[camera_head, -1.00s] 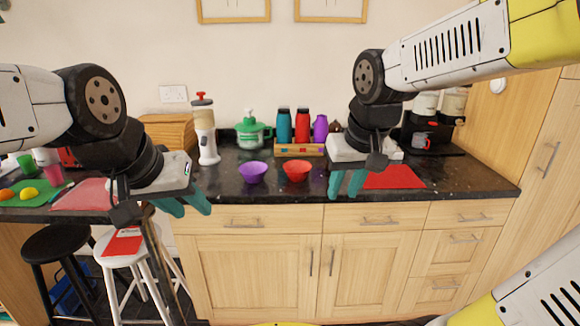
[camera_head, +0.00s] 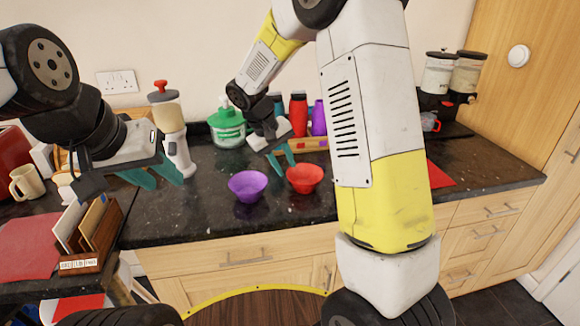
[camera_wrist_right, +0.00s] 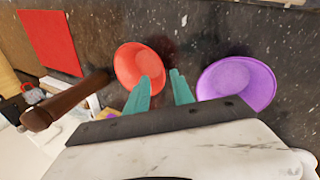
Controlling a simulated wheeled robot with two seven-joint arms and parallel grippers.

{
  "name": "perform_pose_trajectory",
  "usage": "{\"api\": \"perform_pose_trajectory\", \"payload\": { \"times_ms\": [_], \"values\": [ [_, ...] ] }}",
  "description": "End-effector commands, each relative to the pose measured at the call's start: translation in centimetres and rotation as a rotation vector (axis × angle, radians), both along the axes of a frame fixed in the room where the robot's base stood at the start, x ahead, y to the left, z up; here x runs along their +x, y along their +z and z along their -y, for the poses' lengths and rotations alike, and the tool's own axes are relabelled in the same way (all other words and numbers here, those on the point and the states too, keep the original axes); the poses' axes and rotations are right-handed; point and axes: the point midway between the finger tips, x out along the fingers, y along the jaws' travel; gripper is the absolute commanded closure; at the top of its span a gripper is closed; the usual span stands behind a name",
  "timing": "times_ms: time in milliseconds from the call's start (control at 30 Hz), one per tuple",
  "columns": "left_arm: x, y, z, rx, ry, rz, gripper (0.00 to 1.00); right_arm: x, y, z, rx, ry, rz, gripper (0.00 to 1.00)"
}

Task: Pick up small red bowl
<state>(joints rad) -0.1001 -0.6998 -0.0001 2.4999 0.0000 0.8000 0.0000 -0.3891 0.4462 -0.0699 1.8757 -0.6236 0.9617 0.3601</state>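The small red bowl (camera_head: 304,180) sits upright on the dark granite counter (camera_head: 190,215), just right of a purple bowl (camera_head: 248,186). My right gripper (camera_head: 283,162) is open and empty, with its teal fingers behind and above the gap between the bowls. In the right wrist view the red bowl (camera_wrist_right: 130,62) is at the left finger of my right gripper (camera_wrist_right: 160,84), which overlaps its rim; contact cannot be told. The purple bowl (camera_wrist_right: 237,84) lies right of the fingers there. My left gripper (camera_head: 165,181) is open and empty, over the counter's left part.
A green-lidded jar (camera_head: 228,128), a white dispenser (camera_head: 170,125) and a rack with a red bottle (camera_head: 298,115) stand behind the bowls. A letter holder (camera_head: 95,240) is at the left. The counter front is clear.

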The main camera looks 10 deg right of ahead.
Motion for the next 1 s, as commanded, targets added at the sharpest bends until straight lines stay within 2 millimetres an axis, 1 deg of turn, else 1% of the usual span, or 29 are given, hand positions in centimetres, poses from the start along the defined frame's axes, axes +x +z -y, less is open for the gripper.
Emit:
{"api": "perform_pose_trajectory", "payload": {
  "times_ms": [267, 500, 633, 833, 867, 900, 1000],
  "values": [
    [0.0, 0.0, 0.0, 0.0, 0.0, 0.0, 0.64, 0.3, -3.0, 1.1, -0.001, -0.003, -0.003, 0.71],
    [0.0, 0.0, 0.0, 0.0, 0.0, 0.0, 0.64, 0.7, -6.3, 1.9, -0.001, -0.002, -0.002, 0.71],
    [0.0, 0.0, 0.0, 0.0, 0.0, 0.0, 0.64, 0.8, -7.1, 2.2, 0.0, -0.002, -0.002, 0.71],
    [0.0, 0.0, 0.0, 0.0, 0.0, 0.0, 0.64, 0.8, -7.1, 2.2, 0.001, -0.001, -0.001, 0.71],
    [0.0, 0.0, 0.0, 0.0, 0.0, 0.0, 0.64, 0.8, -7.1, 2.2, 0.001, -0.001, -0.001, 0.73],
    [0.0, 0.0, 0.0, 0.0, 0.0, 0.0, 0.64, 0.8, -7.1, 2.2, 0.001, -0.001, 0.0, 0.81],
    [0.0, 0.0, 0.0, 0.0, 0.0, 0.0, 0.64, 0.9, -7.1, 2.2, 0.001, -0.001, 0.0, 1.0]
  ]
}}
